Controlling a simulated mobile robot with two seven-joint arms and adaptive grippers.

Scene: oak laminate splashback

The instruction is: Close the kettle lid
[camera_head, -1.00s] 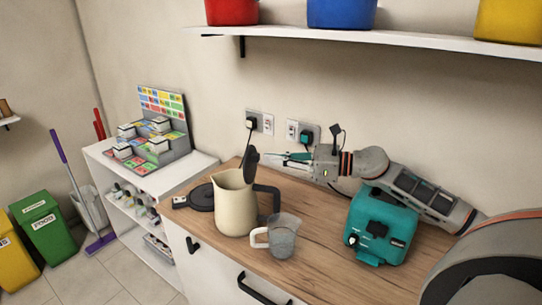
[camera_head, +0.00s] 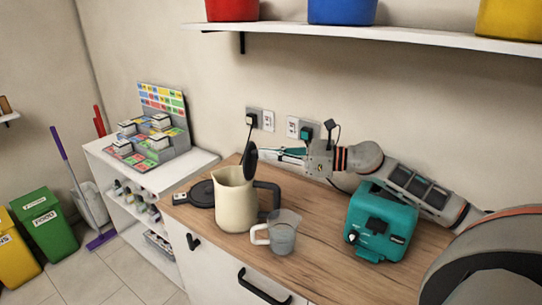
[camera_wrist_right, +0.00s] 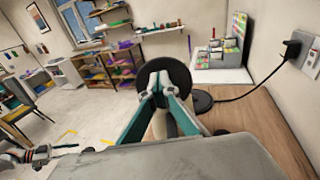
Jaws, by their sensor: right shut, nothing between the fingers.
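The cream kettle (camera_head: 236,205) stands on the wooden counter with its dark handle on the right. Its black lid (camera_head: 250,161) is open and stands up steeply above the rim. My right gripper (camera_head: 263,153) is shut and empty, with its fingertips at the right side of the raised lid. In the wrist view the round lid (camera_wrist_right: 165,70) stands directly beyond the fingertips of the right gripper (camera_wrist_right: 162,92); I cannot tell whether they touch. The kettle body is mostly hidden behind the fingers there.
A clear measuring jug (camera_head: 283,238) stands just right of the kettle. A teal toaster (camera_head: 381,222) sits below my right arm. The black kettle base (camera_head: 201,194) is at the left. Wall sockets (camera_head: 262,119) with plugs are behind, and a shelf (camera_head: 400,31) hangs above.

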